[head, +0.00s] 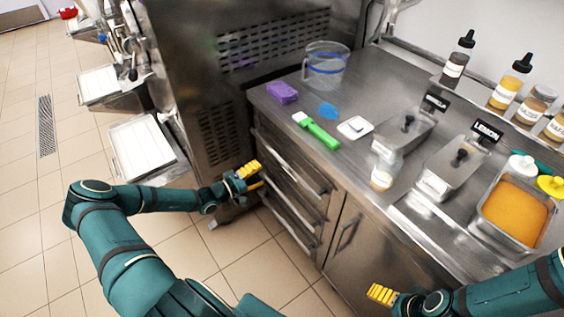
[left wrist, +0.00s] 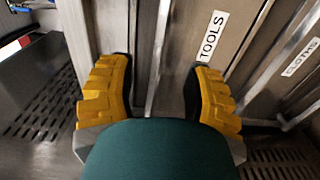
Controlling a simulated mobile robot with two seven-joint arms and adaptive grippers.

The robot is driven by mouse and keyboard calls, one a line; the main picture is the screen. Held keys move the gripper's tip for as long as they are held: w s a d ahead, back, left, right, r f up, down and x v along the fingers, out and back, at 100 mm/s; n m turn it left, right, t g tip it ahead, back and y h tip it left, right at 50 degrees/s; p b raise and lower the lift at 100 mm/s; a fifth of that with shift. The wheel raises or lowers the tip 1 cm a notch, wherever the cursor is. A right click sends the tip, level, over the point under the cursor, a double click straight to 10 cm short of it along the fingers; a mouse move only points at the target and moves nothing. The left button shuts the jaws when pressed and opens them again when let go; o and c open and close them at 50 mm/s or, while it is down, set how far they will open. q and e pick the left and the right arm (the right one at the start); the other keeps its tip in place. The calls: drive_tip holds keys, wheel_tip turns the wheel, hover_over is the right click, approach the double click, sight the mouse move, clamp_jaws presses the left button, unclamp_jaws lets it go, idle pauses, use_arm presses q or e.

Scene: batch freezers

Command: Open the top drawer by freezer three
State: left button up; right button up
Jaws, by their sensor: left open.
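The steel counter (head: 345,180) has a stack of drawers at its left end, all looking shut. The top drawer (head: 290,158) is the uppermost front, with a long bar handle. My left gripper (head: 250,176) is open beside the left end of the drawer fronts. In the left wrist view the left gripper's yellow fingers (left wrist: 158,95) stand apart, with a metal bar handle (left wrist: 158,55) running between them; contact cannot be told. A front labelled TOOLS (left wrist: 211,37) is just right of that bar. My right gripper (head: 382,294) is low before the cabinet door; its opening is unclear.
The freezer (head: 225,85) with vented panels stands left of the drawers. A jug (head: 325,65), purple sponge (head: 282,92), green-handled tool (head: 318,132) and lidded tubs (head: 450,165) are on the counter. Tiled floor (head: 240,270) before the drawers is clear.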

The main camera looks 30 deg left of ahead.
sight(280, 162)
use_arm(q)
drive_tip(key=b+x, duration=0.1)
drive_tip(key=x, duration=0.8)
drive_tip(key=shift+w+d+b, duration=0.2)
drive_tip(key=shift+w+b, duration=0.15)
drive_tip(key=shift+b, duration=0.05)
clamp_jaws()
